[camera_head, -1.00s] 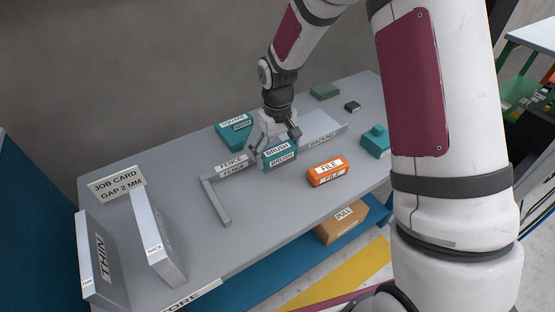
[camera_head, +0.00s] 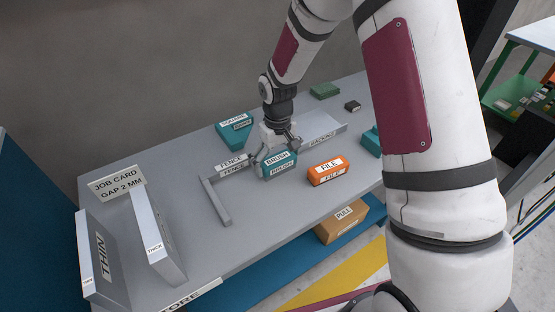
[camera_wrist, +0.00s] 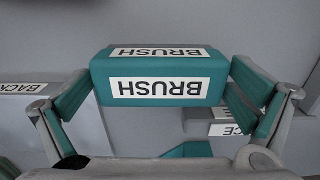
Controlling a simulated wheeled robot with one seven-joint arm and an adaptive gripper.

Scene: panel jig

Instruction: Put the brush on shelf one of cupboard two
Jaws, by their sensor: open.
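The brush (camera_head: 277,166) is a teal block with white BRUSH labels on the grey bench, right of the grey FENCE bracket. My gripper (camera_head: 275,150) is over it from behind, with one finger at each side of the block. In the wrist view the brush (camera_wrist: 158,77) lies between the two teal-padded fingers of my open gripper (camera_wrist: 160,85). Both pads are close to its ends; whether they touch is unclear. Neither cupboard two nor its shelf one can be made out in these frames.
The orange FILE block (camera_head: 328,171) stands just right of the brush. The FENCE bracket (camera_head: 218,200) is close on the left. A teal SQUARE block (camera_head: 234,133) and a grey BACKING piece (camera_head: 318,130) lie behind. The front middle of the bench is clear.

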